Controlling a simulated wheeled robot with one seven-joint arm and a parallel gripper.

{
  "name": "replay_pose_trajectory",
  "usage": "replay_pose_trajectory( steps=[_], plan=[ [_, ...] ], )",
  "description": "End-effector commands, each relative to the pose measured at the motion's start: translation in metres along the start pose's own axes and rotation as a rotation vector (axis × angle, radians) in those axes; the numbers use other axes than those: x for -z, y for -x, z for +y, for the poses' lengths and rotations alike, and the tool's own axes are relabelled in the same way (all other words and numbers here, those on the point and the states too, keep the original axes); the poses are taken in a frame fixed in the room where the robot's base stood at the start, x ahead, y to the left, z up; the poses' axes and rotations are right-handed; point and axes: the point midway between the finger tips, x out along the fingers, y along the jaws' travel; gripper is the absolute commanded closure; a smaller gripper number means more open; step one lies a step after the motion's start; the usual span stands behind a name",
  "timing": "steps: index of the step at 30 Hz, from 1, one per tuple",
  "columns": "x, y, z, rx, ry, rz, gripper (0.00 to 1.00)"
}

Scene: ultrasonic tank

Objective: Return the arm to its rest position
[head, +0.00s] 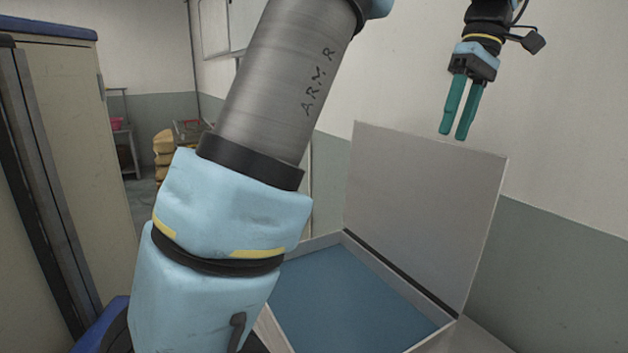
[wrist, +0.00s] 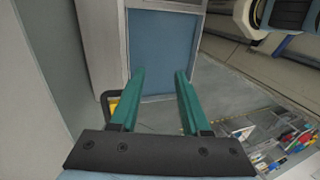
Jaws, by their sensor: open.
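My gripper (head: 458,134) hangs at the upper right of the head view, its two green fingers pointing down with a gap between them and nothing held. It is above the open ultrasonic tank, near the top edge of the raised lid (head: 425,205), and apart from it. The tank (head: 362,245) is filled with flat blue below. In the wrist view my gripper (wrist: 158,72) also shows two spread green fingers, with the blue of the tank (wrist: 165,52) beyond them. My arm crosses the middle of the head view and hides part of the tank.
A beige cabinet (head: 75,130) stands at the left. Yellow stacked objects (head: 164,150) and a shelf are at the back. In the wrist view, a tray of small coloured items (wrist: 280,138) is at the lower right. The wall behind the tank is bare.

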Motion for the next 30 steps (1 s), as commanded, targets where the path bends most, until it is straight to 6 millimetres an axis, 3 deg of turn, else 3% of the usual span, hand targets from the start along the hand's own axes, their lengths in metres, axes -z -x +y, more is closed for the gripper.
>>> replay_pose_trajectory(
  steps=[11,17,23,27,30],
  plan=[
    [0.037,-0.04,-0.007,-0.049,-0.069,-0.019,0.53],
    [0.072,-0.084,-0.021,-0.109,-0.144,-0.025,0.53],
    [0.115,-0.162,-0.058,-0.203,-0.264,-0.004,0.53],
    [0.136,-0.235,-0.104,-0.281,-0.373,0.055,0.53],
    [0.137,-0.279,-0.136,-0.318,-0.443,0.111,0.53]
  ],
)
